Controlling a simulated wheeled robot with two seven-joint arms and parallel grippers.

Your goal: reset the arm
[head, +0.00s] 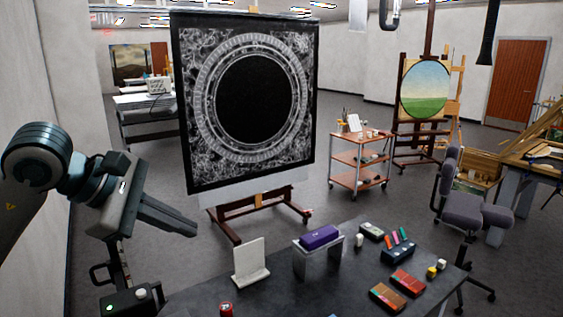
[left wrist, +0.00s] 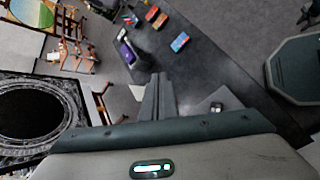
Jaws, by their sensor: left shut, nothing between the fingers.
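My left gripper (head: 168,217) is raised at the left of the head view, beside the lower left of the large black panel and above the floor left of the dark table (head: 350,250). Its fingers are together with nothing between them. In the left wrist view the shut fingers (left wrist: 157,98) point away from the camera, toward the table edge. My right gripper does not show in either view.
A black panel with a white ring pattern (head: 190,150) stands on an easel behind the table. A purple block (head: 319,237) rests on a grey stand, near a white upright plate (head: 250,262). A cart (head: 360,158) and a chair (head: 465,210) stand farther back.

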